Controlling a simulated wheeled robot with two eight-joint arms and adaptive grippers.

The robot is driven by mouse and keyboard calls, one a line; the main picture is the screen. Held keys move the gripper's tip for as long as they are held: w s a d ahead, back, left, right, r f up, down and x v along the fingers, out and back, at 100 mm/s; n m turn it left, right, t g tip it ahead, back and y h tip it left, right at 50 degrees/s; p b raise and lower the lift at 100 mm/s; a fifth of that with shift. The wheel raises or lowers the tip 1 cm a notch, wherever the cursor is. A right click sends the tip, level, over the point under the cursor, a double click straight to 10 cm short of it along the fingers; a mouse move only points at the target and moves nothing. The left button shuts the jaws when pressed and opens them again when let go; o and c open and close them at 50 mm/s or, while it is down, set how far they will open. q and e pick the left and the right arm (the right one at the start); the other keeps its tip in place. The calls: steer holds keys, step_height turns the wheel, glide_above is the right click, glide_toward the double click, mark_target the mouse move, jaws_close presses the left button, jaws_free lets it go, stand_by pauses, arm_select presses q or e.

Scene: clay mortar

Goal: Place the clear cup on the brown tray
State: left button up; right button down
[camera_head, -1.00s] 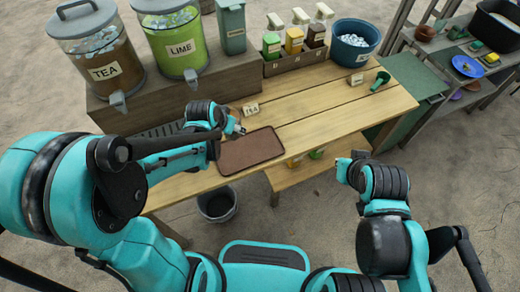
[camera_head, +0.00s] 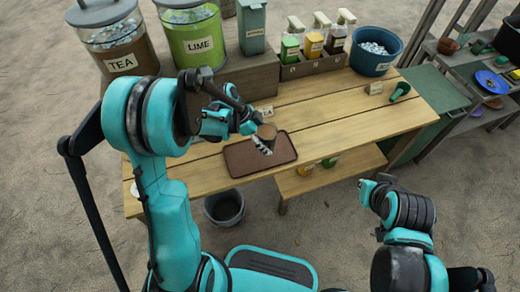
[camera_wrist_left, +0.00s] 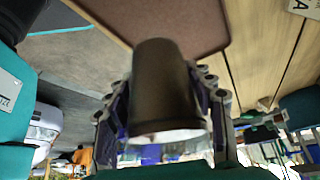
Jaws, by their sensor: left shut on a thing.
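The brown tray (camera_head: 240,161) lies flat on the wooden table. My left gripper (camera_head: 262,141) is over the back part of the tray and shut on the cup (camera_head: 267,131), which looks see-through and brownish against what is behind it. In the left wrist view the cup (camera_wrist_left: 165,90) sits between the two fingers, with its pale rim at the bottom of the picture. The tray (camera_wrist_left: 185,18) shows beyond it. I cannot tell whether the cup touches the tray. My right gripper (camera_head: 368,190) is in front of the table, apart from everything; its fingers are too unclear to read.
Tea (camera_head: 122,62) and lime (camera_head: 197,42) dispensers stand on a raised shelf at the back left. A rack of bottles (camera_head: 312,62) and a blue bucket (camera_head: 375,48) stand behind. A green scoop (camera_head: 400,91) lies at the right. The table right of the tray is clear.

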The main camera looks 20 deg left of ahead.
arm_select(q)
steer(key=shift+w+a+f+b, duration=0.15)
steer(key=shift+w+a+f, duration=0.1)
steer(key=shift+a+f, duration=0.3)
steer(key=shift+w+a+f+b, duration=0.15)
steer(key=shift+w+a+f, duration=0.15)
steer(key=shift+a, duration=0.4)
steer(key=shift+f+b, duration=0.95)
steer(key=shift+f, duration=1)
steer(key=shift+s, duration=0.1)
steer(key=shift+f, duration=0.15)
steer(key=o, duration=1.6)
